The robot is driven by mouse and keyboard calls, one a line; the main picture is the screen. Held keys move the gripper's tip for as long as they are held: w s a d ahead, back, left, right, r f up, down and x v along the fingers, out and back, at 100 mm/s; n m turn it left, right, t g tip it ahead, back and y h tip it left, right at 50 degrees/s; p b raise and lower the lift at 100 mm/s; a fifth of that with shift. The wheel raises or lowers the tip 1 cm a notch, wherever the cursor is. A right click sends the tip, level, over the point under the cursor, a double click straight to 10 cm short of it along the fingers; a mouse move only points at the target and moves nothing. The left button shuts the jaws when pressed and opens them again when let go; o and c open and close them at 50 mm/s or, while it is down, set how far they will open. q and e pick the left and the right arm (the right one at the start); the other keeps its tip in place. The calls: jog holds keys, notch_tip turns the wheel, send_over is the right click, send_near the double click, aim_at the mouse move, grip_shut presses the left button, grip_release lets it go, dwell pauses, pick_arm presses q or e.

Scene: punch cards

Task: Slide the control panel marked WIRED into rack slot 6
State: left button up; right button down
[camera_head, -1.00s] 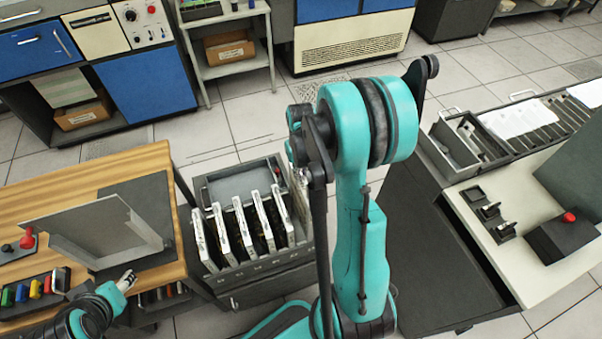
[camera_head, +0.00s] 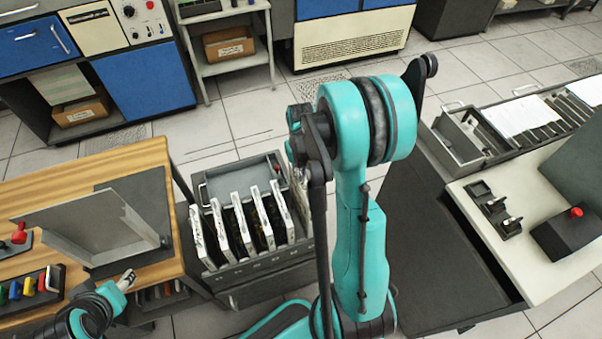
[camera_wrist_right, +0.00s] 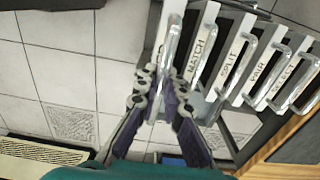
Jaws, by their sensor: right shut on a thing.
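My right gripper (camera_wrist_right: 165,98) is shut on the handle of a panel (camera_wrist_right: 173,40), seen nearly edge-on in the right wrist view. Its label cannot be read from here. It stands upright beside the panel marked MATCH, at the end of the row. In the head view the rack (camera_head: 262,268) holds a row of upright white-edged panels (camera_head: 240,222); my right arm covers much of its right end, so how deep the held panel sits cannot be told. My left gripper (camera_head: 128,279) is small at the lower left, near the wooden table, away from the rack.
Panels marked SPLIT (camera_wrist_right: 235,62), PAIR (camera_wrist_right: 265,74) and SELECT (camera_wrist_right: 292,86) stand in the rack. A wooden table (camera_head: 60,180) with an angled grey plate (camera_head: 85,228) is left. A pale-topped console (camera_head: 545,270) is right. Tiled floor (camera_head: 240,120) lies behind the rack.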

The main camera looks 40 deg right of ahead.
aim_at(301, 185)
jog(key=shift+f+b, duration=2.85)
jog(key=shift+f, duration=0.4)
jog(key=shift+f+b, duration=1.2)
jog(key=shift+f, duration=0.15)
jog(key=c, duration=1.6)
grip_release()
jog(key=shift+r, duration=0.1)
jog(key=shift+o, duration=0.2)
notch_tip(301, 185, up, 12)
